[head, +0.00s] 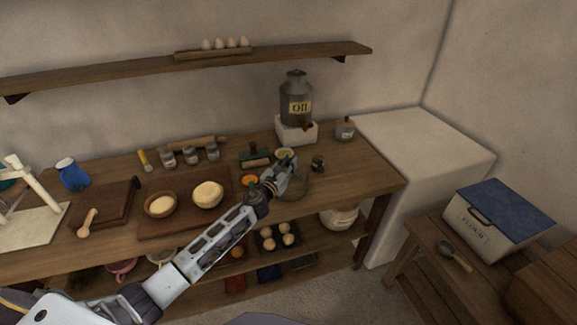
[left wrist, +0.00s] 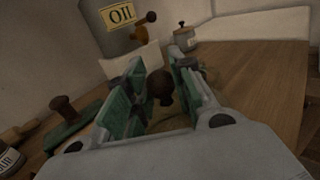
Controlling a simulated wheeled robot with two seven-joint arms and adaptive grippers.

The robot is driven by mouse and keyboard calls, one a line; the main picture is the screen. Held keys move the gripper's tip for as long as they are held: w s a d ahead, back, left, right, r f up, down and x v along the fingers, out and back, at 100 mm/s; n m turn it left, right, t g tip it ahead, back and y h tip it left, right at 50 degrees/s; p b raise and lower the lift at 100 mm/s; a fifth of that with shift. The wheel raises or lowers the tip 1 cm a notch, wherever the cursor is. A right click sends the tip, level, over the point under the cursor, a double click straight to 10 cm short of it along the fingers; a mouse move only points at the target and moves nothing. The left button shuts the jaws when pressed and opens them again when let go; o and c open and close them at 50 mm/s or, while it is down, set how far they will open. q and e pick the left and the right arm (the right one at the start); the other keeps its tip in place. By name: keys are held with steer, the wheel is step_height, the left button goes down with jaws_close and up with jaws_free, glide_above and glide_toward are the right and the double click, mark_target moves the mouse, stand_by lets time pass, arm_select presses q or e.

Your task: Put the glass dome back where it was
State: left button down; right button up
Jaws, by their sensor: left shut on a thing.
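The glass dome (head: 297,188) is a faint, clear shape on the right part of the wooden worktop, beneath my left gripper (head: 284,168). Its lower outline is hard to make out, so I cannot tell whether it touches the worktop. In the left wrist view a round brown knob (left wrist: 160,88) sits between the green-padded fingers of my left gripper (left wrist: 155,92). It looks like the dome's handle, and the gripper is shut on it. My right gripper is in neither view.
The oil can (head: 296,107) stands on a white block behind the gripper. A small jar (head: 345,129) is at the back right. A green-based tool (head: 255,158) and an orange item (head: 250,180) lie close by. A board (head: 160,228) with bowl and dough is left. The worktop's right end is clear.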

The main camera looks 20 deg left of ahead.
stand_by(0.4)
arm_select(q)
steer(key=c, duration=1.3)
jaws_free()
steer(key=shift+f, duration=0.1)
steer(key=shift+o, duration=0.5)
steer(key=shift+s, duration=0.1)
